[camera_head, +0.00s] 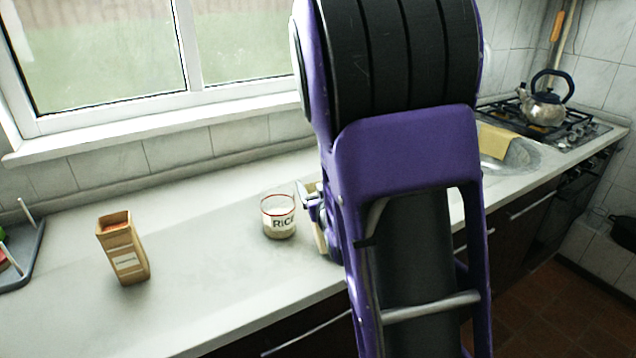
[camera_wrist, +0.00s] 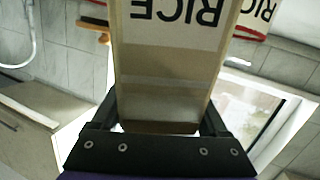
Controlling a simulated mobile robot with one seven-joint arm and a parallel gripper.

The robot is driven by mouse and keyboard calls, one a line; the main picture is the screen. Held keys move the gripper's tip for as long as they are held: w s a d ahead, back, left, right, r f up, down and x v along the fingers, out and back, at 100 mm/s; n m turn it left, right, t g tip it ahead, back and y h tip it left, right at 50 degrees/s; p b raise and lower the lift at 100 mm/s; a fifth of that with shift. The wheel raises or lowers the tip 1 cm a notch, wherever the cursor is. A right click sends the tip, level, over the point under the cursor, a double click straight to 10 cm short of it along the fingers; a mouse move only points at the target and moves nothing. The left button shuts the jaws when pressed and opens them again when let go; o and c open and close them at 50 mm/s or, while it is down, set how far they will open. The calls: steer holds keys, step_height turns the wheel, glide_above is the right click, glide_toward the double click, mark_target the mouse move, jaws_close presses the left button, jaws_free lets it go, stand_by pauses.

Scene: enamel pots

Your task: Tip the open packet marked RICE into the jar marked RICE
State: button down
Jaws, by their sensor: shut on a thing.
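The jar marked RICE (camera_head: 278,218) is clear with a red rim and stands upright on the counter; a pale layer shows in its bottom. Its label and red rim also show at the top right of the wrist view (camera_wrist: 262,12). My gripper (camera_head: 318,205) is just right of the jar, partly hidden by my arm. In the wrist view my gripper (camera_wrist: 160,112) is shut on the packet marked RICE (camera_wrist: 170,60), whose lettering appears upside down. In the head view only a pale edge of this packet shows. Its open mouth is out of sight.
A brown open packet (camera_head: 123,250) with reddish contents stands left on the counter (camera_head: 205,290); its label is too small to read. A grey rack (camera_head: 22,255) is at the far left. A sink (camera_head: 512,157) and a stove with a kettle (camera_head: 543,108) are right. Clear counter lies between packet and jar.

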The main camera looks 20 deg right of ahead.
steer(key=shift+w+a+n+g+p, duration=0.5)
steer(key=shift+w+n+g+p, duration=0.15)
steer(key=shift+p, duration=0.5)
stand_by(0.5)
steer(key=shift+w+a+r+n+g+p, duration=0.45)
steer(key=shift+g+p, duration=0.2)
steer(key=shift+p, duration=1)
stand_by(0.8)
steer(key=shift+w+a+f+n+g+h+p, duration=0.1)
steer(key=shift+w+a+n+g+h+p, duration=0.4)
steer(key=shift+p, duration=0.65)
stand_by(0.5)
